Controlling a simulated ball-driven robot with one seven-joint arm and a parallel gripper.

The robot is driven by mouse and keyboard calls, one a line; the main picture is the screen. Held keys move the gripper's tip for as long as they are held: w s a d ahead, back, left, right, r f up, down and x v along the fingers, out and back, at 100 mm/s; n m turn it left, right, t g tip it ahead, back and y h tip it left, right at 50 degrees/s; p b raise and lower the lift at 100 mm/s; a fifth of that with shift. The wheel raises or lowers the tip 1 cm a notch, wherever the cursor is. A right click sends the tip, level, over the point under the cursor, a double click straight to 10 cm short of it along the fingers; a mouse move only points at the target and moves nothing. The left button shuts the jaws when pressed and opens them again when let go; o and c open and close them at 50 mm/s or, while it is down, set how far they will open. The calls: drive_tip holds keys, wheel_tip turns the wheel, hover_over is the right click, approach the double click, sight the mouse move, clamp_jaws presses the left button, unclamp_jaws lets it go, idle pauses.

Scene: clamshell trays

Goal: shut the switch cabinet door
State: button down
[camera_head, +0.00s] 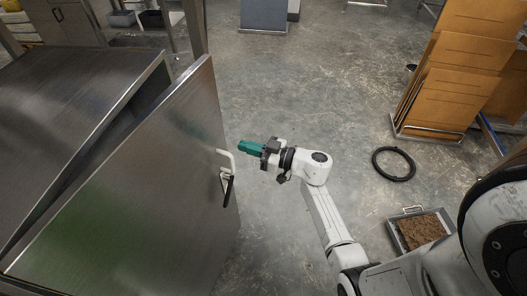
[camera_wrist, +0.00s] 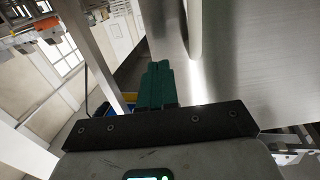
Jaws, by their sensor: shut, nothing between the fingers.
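The switch cabinet (camera_head: 75,85) is a brushed-metal box at the left of the head view. Its door (camera_head: 130,190) stands ajar, with a dark gap between door and body that widens toward the far edge. A pale bar handle (camera_head: 228,165) with a dark lower part sits near the door's free edge. My gripper (camera_head: 241,146) has teal fingers, shut and empty, just right of the handle's top; contact cannot be told. In the wrist view, the fingers (camera_wrist: 157,84) point toward the door face (camera_wrist: 255,55), and the handle (camera_wrist: 195,30) shows ahead to their right.
A rack of brown panels (camera_head: 455,75) stands at the right. A black ring of hose or cable (camera_head: 393,164) and a tray with brown contents (camera_head: 391,229) lie on the floor near my arm.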

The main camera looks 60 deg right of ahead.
sight(223, 141)
drive_tip(key=shift+w+a+b, duration=0.2)
drive_tip(key=shift+w+a, duration=0.05)
drive_tip(key=shift+w, duration=1)
drive_tip(key=shift+w+a+b, duration=0.15)
drive_tip(key=shift+w+a, duration=0.05)
drive_tip(key=shift+w, duration=1.05)
drive_tip(key=shift+w, duration=0.1)
drive_tip(key=w+a+n+y, duration=0.1)
drive_tip(key=w+a, duration=0.1)
drive_tip(key=w, duration=0.8)
drive_tip(key=shift+w+r+y+b, duration=0.2)
drive_tip(key=shift+y+b, duration=0.15)
drive_tip(key=shift+y, duration=0.05)
drive_tip(key=shift+a, duration=0.1)
drive_tip(key=shift+s, duration=0.1)
drive_tip(key=v, duration=0.4)
drive_tip(key=p+v, duration=0.1)
drive_tip(key=v, duration=0.3)
drive_tip(key=p+v, duration=0.1)
drive_tip(key=v, duration=0.3)
drive_tip(key=shift+d, duration=0.3)
